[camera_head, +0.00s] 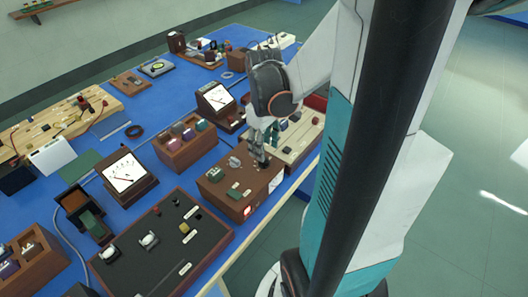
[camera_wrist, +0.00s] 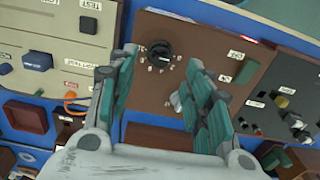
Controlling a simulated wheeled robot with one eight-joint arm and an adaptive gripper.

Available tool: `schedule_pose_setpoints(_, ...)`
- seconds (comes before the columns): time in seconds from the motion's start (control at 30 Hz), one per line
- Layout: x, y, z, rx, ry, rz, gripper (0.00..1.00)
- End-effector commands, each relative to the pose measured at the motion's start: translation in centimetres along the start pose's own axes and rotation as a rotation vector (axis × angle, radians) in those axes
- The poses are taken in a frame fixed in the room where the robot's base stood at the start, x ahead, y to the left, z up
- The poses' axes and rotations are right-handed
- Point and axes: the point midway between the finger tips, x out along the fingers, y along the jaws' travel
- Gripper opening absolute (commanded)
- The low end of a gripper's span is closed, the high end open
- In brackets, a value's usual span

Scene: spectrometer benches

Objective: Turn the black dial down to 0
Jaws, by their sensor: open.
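The black dial (camera_wrist: 158,50) sits on the brown top of a wooden control box (camera_wrist: 205,40), with small pale marks around it in the wrist view. The marks are too small to read. My gripper (camera_wrist: 163,58) is open and empty, with one finger to each side of the dial in the picture. I cannot tell whether the fingers touch it. In the head view my gripper (camera_head: 263,148) points down over the far right part of the control box (camera_head: 232,205), and its fingers largely hide the dial.
A grey knob (camera_head: 234,162) and a green block (camera_head: 215,174) are on the same box. A dark panel (camera_head: 150,250) with knobs stands in front. A pale board (camera_head: 300,135) lies behind. Meters and a wooden rack (camera_head: 185,150) stand to the left on the blue bench.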

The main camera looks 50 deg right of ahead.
Motion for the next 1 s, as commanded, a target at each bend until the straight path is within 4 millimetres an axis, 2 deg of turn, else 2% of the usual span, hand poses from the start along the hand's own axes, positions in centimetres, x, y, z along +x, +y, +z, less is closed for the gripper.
schedule_pose_setpoints(0.1,-1.3,0.0,0.0,0.0,0.0,0.0,0.46)
schedule_pose_setpoints(0.23,-2.0,0.0,0.0,0.0,0.0,0.0,0.46)
schedule_pose_setpoints(0.83,-2.2,0.0,-0.1,-0.001,0.0,0.0,0.46)
schedule_pose_setpoints(0.93,-2.7,-0.3,-1.1,-0.019,0.005,0.004,0.46)
schedule_pose_setpoints(1.0,-3.6,-0.9,-2.8,-0.051,0.014,0.011,0.46)
